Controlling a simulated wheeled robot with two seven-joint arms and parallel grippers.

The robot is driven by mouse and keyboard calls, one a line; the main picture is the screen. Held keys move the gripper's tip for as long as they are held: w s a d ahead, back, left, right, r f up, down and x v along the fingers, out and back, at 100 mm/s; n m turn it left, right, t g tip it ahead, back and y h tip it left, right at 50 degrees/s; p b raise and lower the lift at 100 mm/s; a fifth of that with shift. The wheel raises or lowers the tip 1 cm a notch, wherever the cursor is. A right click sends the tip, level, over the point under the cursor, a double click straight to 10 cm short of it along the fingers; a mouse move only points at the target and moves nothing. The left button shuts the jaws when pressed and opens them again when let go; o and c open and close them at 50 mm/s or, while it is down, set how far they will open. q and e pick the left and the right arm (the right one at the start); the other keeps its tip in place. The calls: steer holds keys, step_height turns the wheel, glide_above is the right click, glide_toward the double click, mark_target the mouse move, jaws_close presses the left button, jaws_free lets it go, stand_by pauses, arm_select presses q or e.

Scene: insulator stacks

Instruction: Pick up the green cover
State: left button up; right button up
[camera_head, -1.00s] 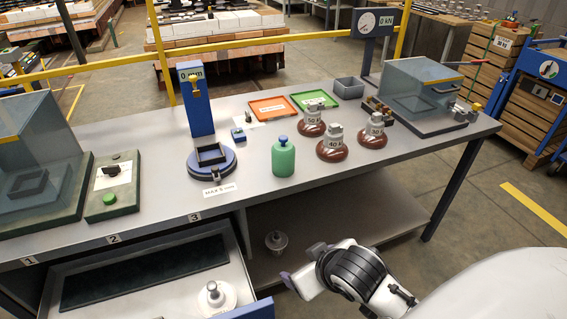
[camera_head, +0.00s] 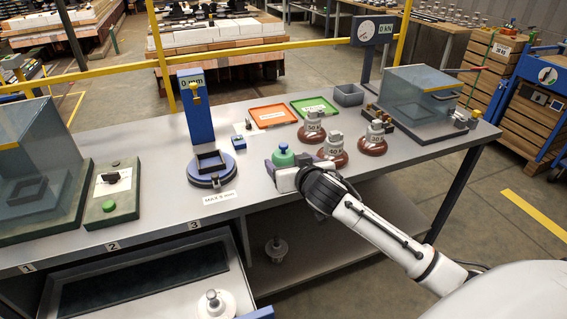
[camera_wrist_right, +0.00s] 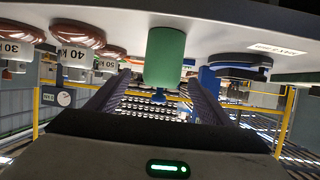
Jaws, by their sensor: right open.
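The green cover (camera_head: 283,157) is a green bottle-shaped piece with a blue knob on top, upright on the grey table. In the head view my right gripper (camera_head: 284,174) is at it and hides its lower part. In the right wrist view the green cover (camera_wrist_right: 165,57) shows between and beyond the two open fingers of the right gripper (camera_wrist_right: 160,88). That view is turned over, with the table at the top. The fingers are open; I cannot tell whether they touch the cover. My left gripper is in neither view.
Brown-based insulators (camera_head: 331,152) stand close to the right of the cover. A blue round-based gauge stand (camera_head: 211,170) is to its left. Orange (camera_head: 272,116) and green (camera_head: 314,106) trays lie behind. An open drawer (camera_head: 235,285) is below the table front.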

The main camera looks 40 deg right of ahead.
mark_target(283, 158)
steer(key=shift+x, duration=2.25)
steer(key=shift+a, duration=0.15)
steer(key=c, duration=1.1)
